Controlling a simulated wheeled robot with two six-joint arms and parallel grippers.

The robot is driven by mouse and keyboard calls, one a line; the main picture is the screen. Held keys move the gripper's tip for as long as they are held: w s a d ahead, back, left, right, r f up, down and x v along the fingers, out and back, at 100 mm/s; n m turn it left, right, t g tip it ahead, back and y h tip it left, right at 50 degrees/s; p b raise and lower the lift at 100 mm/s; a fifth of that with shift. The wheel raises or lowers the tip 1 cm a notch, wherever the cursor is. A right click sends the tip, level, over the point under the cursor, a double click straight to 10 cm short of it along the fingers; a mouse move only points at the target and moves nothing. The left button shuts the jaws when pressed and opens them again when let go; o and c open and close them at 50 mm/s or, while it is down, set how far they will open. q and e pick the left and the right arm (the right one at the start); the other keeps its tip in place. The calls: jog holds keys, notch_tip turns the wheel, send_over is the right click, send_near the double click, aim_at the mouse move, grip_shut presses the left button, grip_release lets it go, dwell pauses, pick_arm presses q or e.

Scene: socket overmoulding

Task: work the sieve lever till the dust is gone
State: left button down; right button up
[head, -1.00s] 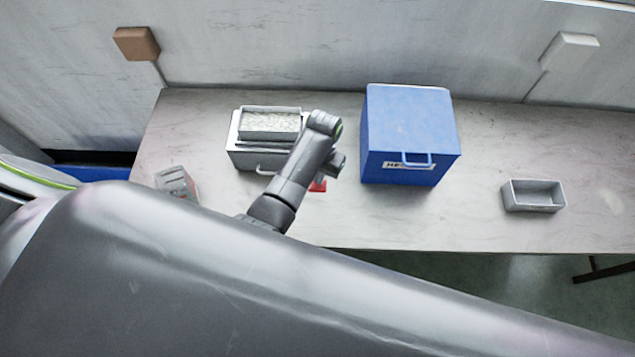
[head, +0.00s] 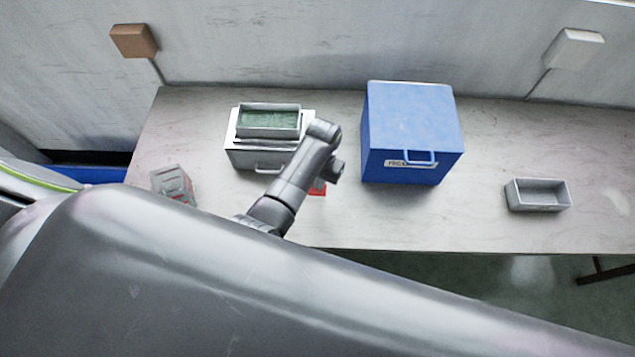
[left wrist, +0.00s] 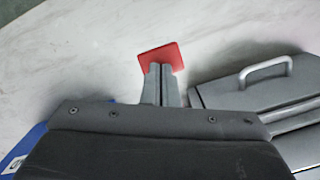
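The sieve is a pale box with a handle on its front (head: 236,158) and a grey-rimmed tray (head: 268,106) on top. The tray's inside shows green, with no pale layer visible on it. The lever's flat red end (head: 318,189) shows to the right of the box, partly behind my left arm. It also shows in the left wrist view (left wrist: 160,55). There, my left gripper (left wrist: 159,70) has its two fingers together, with the tips over the red end. Whether they grip it or only press on it cannot be told. My right gripper is not in view.
A blue box (head: 410,120) with a front handle stands right of the sieve. An empty grey tray (head: 538,183) lies farther right. A small grey and red item (head: 172,186) sits at the table's left. The table (head: 485,140) is clear between the blue box and empty tray.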

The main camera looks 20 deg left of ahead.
pick_arm(q)
jog(key=shift+s, duration=0.15)
jog(key=shift+w+d+r, duration=0.15)
jog(key=shift+w+r, duration=0.1)
jog(key=shift+w, duration=0.55)
jog(key=shift+w+d+r, duration=0.1)
jog(key=shift+w+r, duration=0.15)
jog(key=shift+w, duration=0.5)
